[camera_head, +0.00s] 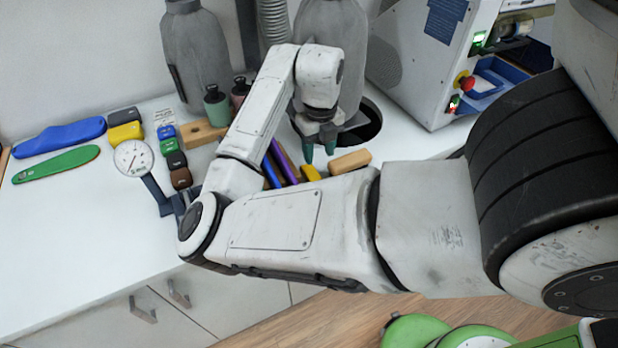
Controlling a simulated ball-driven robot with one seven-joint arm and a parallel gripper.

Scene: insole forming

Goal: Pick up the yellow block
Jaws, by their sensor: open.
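My gripper (319,151) points down over the table with its two green fingertips apart and nothing seen between them. A small yellow piece (311,173) lies just below and in front of the fingertips, partly hidden by my arm. A second yellow block (125,133) lies at the left of the table, in front of a black block (123,116). My gripper is far to the right of that one. I cannot tell whether the fingertips touch anything.
A tan wooden block (350,161) lies right of the gripper, and another (203,133) lies left. Blue and purple sticks (284,158) are beside my arm. A round dial gauge (133,158), blue insole (60,136) and green insole (57,164) lie left. A white machine (425,70) stands behind right.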

